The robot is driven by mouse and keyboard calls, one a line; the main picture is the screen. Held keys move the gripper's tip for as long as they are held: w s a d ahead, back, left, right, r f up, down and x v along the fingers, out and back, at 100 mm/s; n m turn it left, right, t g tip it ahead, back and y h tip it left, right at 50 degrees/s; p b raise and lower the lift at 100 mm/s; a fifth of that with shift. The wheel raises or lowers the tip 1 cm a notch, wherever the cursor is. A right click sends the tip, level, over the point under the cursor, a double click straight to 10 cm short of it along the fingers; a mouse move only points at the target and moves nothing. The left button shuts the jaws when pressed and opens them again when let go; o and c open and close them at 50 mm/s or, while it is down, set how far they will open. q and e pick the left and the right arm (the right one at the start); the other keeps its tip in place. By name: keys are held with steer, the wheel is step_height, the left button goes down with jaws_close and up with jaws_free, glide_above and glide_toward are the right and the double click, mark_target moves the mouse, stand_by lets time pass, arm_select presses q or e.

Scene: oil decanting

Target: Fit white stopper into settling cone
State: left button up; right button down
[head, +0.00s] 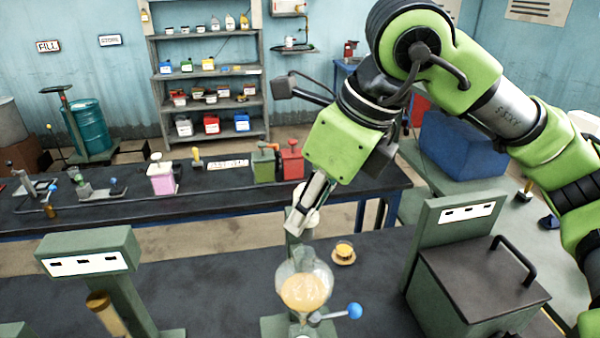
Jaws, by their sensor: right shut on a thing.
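The settling cone (306,289) is a clear round glass vessel holding cloudy yellow liquid, in a green stand on the near dark bench. A valve with a blue ball handle (354,311) sticks out at its lower right. My right gripper (299,222) points down from above, shut on a small whitish piece, apparently the white stopper, mostly hidden by the fingers. It is just above and slightly left of the cone's top; the picture does not clearly show whether they touch. My left gripper is not in view.
A small amber piece on a pale dish (343,257) sits right of the cone. A dark lidded green box (480,282) stands at right, a green stand with a label (88,263) at left. Red and green cans (291,160) stand on the far bench.

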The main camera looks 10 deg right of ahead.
steer(key=shift+w+a+r, duration=0.1)
steer(key=shift+w+r, duration=0.3)
steer(key=shift+w+m, duration=0.15)
steer(key=shift+m, duration=0.15)
steer(key=shift+s+f+b, duration=0.4)
steer(key=shift+s+f, duration=0.1)
steer(key=shift+f, duration=0.1)
steer(key=shift+s+f, duration=0.1)
steer(key=shift+f, duration=0.25)
steer(key=shift+w+f+b, duration=0.2)
steer(key=shift+f+b, duration=0.2)
steer(key=shift+f, duration=0.25)
steer(key=shift+w+f, duration=0.1)
steer(key=shift+f, duration=0.1)
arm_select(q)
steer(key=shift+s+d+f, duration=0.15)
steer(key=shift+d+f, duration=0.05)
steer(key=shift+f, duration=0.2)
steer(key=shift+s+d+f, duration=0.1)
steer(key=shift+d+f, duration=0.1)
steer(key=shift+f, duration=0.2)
